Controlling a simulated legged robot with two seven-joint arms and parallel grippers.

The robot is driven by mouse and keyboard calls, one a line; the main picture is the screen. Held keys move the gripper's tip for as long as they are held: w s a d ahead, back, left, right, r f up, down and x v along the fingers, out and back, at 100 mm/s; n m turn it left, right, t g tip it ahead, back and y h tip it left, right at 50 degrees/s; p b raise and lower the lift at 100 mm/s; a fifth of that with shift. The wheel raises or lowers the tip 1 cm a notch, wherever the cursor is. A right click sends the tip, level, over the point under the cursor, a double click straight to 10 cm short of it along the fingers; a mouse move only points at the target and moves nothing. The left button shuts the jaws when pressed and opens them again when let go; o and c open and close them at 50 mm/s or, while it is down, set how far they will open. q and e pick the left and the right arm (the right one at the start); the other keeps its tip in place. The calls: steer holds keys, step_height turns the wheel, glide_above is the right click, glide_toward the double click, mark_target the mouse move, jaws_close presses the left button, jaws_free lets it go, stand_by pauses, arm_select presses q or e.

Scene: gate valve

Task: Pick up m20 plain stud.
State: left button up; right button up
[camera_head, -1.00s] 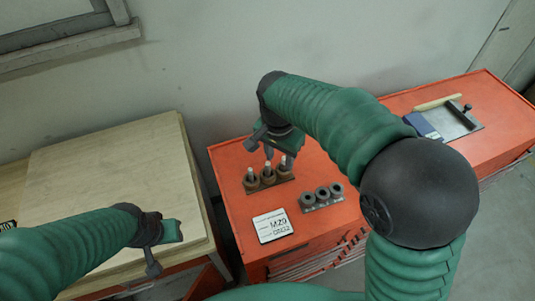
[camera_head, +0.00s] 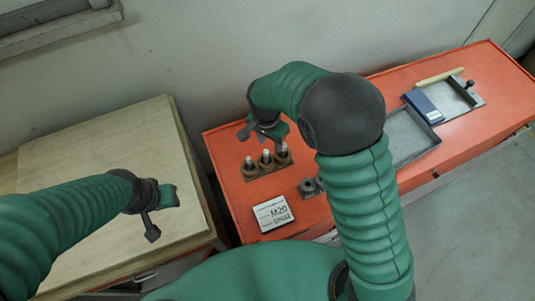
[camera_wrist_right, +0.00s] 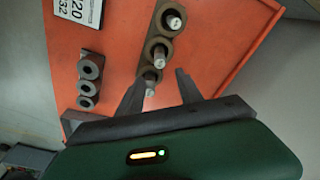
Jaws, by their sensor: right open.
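Three upright metal studs (camera_head: 265,157) stand in a row in a brown holder (camera_head: 268,170) on the orange cabinet top. In the right wrist view, the studs (camera_wrist_right: 159,56) and their holder (camera_wrist_right: 166,37) run up and away from the jaws. My right gripper (camera_head: 264,137) is just behind the row in the head view. Its open fingers (camera_wrist_right: 156,82) appear either side of the nearest stud (camera_wrist_right: 150,87); whether they are level with it I cannot tell. My left gripper (camera_head: 160,215) hangs over the wooden table, its jaws unclear.
A card reading M20 (camera_head: 272,213) lies in front of the studs. A rack of grey nuts (camera_head: 308,187) is beside it, partly hidden by my right arm; it also shows in the wrist view (camera_wrist_right: 90,70). Trays (camera_head: 410,137) and a blue box (camera_head: 423,107) lie further right.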

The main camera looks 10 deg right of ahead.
mark_target(266, 151)
steer(key=f, duration=0.1)
steer(key=a+f+p, duration=0.1)
steer(key=f+p, duration=0.1)
steer(key=shift+s+a+f, duration=0.25)
steer(key=shift+s+f, duration=0.1)
steer(key=shift+s, duration=0.05)
steer(key=shift+a+f, duration=0.25)
steer(key=shift+f, duration=0.2)
steer(key=shift+w+d+f, duration=0.1)
steer(key=shift+w+d, duration=0.05)
steer(key=shift+d, duration=0.05)
steer(key=shift+c, duration=0.7)
steer(key=shift+d, duration=0.2)
steer(key=c, duration=0.5)
steer(key=shift+d, duration=0.1)
jaws_close()
arm_select(q)
steer(key=v, duration=0.2)
steer(key=shift+s+a+r, duration=0.1)
steer(key=shift+a+r, duration=0.1)
steer(key=shift+r, duration=0.1)
steer(key=shift+a, duration=0.15)
arm_select(e)
steer(key=shift+a, duration=0.25)
